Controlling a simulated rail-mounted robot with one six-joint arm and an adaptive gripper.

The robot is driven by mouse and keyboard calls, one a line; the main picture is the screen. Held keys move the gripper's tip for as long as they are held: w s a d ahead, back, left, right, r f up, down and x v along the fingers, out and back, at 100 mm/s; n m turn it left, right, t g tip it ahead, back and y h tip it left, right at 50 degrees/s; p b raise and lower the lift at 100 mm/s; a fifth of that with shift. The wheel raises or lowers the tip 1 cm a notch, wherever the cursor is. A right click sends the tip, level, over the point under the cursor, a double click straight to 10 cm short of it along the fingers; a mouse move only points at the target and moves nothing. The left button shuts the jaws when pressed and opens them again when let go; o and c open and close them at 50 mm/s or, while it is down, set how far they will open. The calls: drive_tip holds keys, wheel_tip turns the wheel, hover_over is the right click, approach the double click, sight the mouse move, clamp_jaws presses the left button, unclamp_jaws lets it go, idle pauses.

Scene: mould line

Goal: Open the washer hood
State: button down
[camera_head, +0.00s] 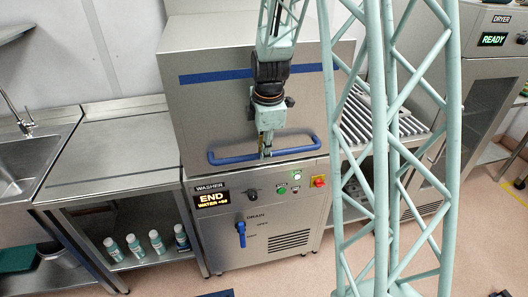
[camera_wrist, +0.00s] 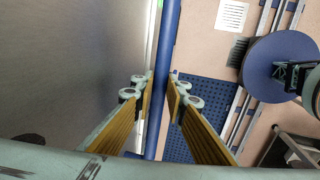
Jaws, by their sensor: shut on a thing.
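The washer (camera_head: 255,262) stands at the centre of the head view, its display reading END. Its steel hood (camera_head: 205,110) with a blue stripe sits down over the body. A blue bar handle (camera_head: 225,160) runs along the hood's lower front edge. My gripper (camera_head: 266,146) reaches down to the middle of this handle and is shut on it. In the wrist view, the fingers (camera_wrist: 161,86) lie on either side of the blue handle (camera_wrist: 168,35), with the steel hood face (camera_wrist: 65,65) to the left. My arm hides part of the hood front.
A steel table (camera_head: 115,150) and a sink (camera_head: 25,165) are on the left. A ribbed steel table (camera_head: 360,115) and the dryer (camera_head: 490,80), showing READY, are on the right. Below the hood is a blue drain lever (camera_head: 241,232). Several bottles (camera_head: 157,240) stand on a low shelf.

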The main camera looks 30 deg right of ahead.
wheel_tip(320, 180, up, 40)
drive_tip(key=p, duration=1.6)
drive_tip(key=shift+p, duration=0.35)
drive_tip(key=shift+r, duration=0.1)
drive_tip(key=c, duration=2.6)
unclamp_jaws()
drive_tip(key=shift+o, duration=0.2)
wheel_tip(320, 180, up, 12)
drive_tip(key=s, duration=0.2)
drive_tip(key=shift+a, duration=0.35)
drive_tip(key=shift+s, duration=0.1)
